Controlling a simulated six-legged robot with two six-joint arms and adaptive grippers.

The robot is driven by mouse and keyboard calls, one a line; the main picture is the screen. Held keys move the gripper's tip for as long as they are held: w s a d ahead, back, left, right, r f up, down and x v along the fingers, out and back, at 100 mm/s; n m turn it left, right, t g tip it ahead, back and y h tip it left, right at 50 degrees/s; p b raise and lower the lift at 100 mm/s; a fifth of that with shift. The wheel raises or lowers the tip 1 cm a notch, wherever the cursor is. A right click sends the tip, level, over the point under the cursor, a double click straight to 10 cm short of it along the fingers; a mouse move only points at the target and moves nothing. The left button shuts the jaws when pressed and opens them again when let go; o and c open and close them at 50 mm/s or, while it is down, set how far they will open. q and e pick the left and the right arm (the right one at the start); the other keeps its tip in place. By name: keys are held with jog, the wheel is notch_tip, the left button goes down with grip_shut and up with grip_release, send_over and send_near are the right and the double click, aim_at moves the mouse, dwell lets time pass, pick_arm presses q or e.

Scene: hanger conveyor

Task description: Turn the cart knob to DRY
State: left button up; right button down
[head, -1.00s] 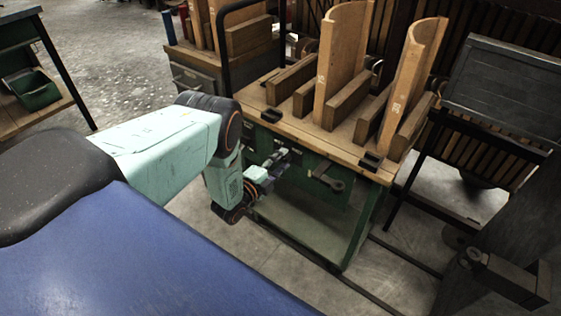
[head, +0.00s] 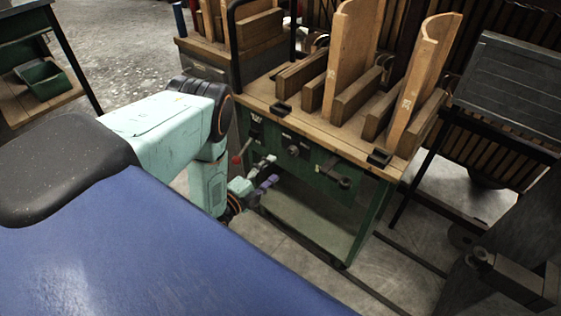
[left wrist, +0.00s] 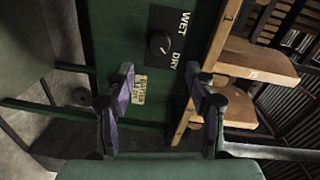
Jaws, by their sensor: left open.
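The green cart (head: 355,224) with a wooden top has a dark round knob (head: 293,151) on its front panel. In the left wrist view the knob (left wrist: 159,42) sits on a black plate (left wrist: 170,22) lettered WET and DRY. A small light mark shows on the knob, but I cannot tell surely which word it points to. My left gripper (head: 268,172) is just below and left of the knob in the head view, apart from it. In the left wrist view its fingers (left wrist: 160,78) are spread and empty, with the knob beyond the gap. My right gripper is not in view.
A red-tipped lever (head: 237,158) sticks out left of the knob. A metal latch (head: 336,173) is on the panel to its right. Wooden forms (head: 347,60) stand on the cart top.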

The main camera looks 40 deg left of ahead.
pick_arm(q)
jog(key=s, duration=0.3)
jog(key=shift+s+a, duration=0.1)
jog(key=shift+s, duration=0.05)
dwell(0.5)
